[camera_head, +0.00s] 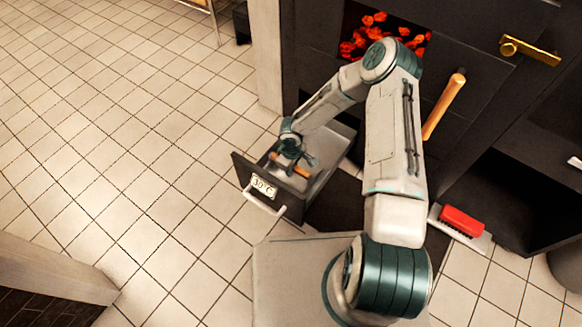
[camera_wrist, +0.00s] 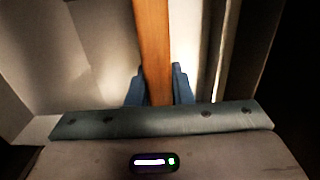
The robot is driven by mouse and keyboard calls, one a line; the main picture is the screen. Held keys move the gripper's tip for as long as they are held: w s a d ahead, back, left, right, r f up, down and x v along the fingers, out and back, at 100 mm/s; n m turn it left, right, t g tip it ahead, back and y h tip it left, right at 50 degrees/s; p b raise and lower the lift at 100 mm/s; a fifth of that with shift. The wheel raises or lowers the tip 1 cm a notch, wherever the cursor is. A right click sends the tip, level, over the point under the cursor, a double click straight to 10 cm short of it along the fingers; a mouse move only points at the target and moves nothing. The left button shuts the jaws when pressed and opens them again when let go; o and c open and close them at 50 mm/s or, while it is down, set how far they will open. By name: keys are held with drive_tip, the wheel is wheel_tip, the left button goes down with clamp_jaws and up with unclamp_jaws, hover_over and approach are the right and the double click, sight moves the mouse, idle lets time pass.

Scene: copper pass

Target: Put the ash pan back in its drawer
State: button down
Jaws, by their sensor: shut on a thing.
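A drawer (camera_head: 241,176) with a dark front, a metal handle and a temperature label is pulled out from the base of the dark stove. A light grey metal pan or liner (camera_head: 338,137) shows inside it; I cannot tell where the ash pan ends and the drawer begins. My gripper (camera_head: 292,163) is down inside the open drawer, near its front. In the wrist view, my gripper (camera_wrist: 158,88) is shut on a wooden handle (camera_wrist: 152,45), which seems to belong to the ash pan. Grey walls stand on both sides of it. My arm hides part of the drawer.
Glowing coals (camera_head: 380,35) lie in the firebox above the drawer. A wooden bar handle (camera_head: 444,106) and a brass handle (camera_head: 530,50) stick out of the stove front. A red brush (camera_head: 461,221) lies on a dustpan at right. Tiled floor at left is clear.

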drive_tip(key=shift+f+b, duration=0.6)
drive_tip(key=c, duration=1.2)
unclamp_jaws()
wheel_tip(320, 180, up, 14)
drive_tip(key=p, duration=0.5)
drive_tip(key=shift+p, duration=0.4)
